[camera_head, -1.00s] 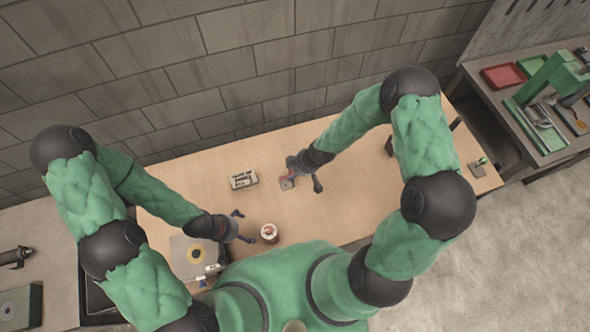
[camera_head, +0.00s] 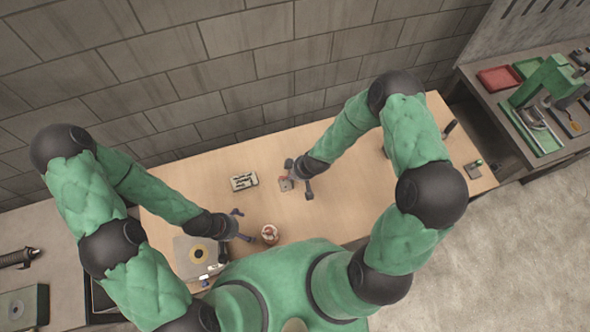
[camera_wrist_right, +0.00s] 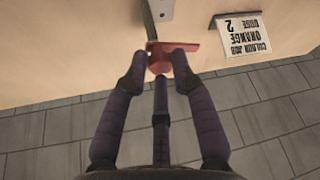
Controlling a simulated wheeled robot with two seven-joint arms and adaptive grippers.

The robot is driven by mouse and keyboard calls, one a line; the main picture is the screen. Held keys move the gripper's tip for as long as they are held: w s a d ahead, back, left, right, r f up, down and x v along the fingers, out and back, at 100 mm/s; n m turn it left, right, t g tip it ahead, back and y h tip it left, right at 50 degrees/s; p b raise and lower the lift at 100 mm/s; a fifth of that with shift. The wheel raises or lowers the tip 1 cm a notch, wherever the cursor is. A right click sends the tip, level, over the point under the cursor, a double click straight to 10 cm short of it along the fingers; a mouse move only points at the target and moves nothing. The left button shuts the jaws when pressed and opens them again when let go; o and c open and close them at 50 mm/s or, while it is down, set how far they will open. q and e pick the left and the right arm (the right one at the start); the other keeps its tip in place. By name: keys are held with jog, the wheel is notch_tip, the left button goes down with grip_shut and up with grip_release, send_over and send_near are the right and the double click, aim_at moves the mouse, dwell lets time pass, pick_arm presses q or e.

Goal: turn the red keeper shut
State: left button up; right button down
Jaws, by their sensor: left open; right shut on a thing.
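The red keeper (camera_wrist_right: 161,68) shows in the right wrist view between the fingertips of my right gripper (camera_wrist_right: 158,72). The fingers are shut on it, and they hide part of it. A grey metal plate with a hole (camera_wrist_right: 162,8) lies just beyond it on the table. In the head view my right gripper (camera_head: 299,177) is at the small metal piece (camera_head: 285,185), with only a bit of red showing there. My left gripper (camera_head: 241,225) is open and empty above the left part of the table, beside a small round container (camera_head: 270,233).
A block wall stands behind the table.

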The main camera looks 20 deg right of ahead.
jog(key=shift+a+r+m+h+p, duration=0.15)
jog(key=shift+m+h+p, duration=0.2)
jog(key=shift+m, duration=0.65)
jog(key=m+h, duration=0.1)
jog(key=m, duration=0.3)
jog(key=m+h+p, duration=0.1)
jog(key=m, duration=0.1)
jog(key=shift+a+t+h, duration=0.3)
jog(key=shift+t+h, duration=0.05)
jog(key=shift+t, duration=0.05)
jog(key=m+h+p, duration=0.1)
jog(key=m, duration=0.2)
jog(key=shift+a+m, duration=0.1)
jog(key=shift+m, duration=0.3)
jog(key=shift+w+m+g+h+p, duration=0.15)
jog(key=shift+m+g+h+p, duration=0.4)
jog(key=shift+m, duration=1.15)
jog(key=c, duration=1.1)
grip_release()
jog(key=shift+o, duration=0.2)
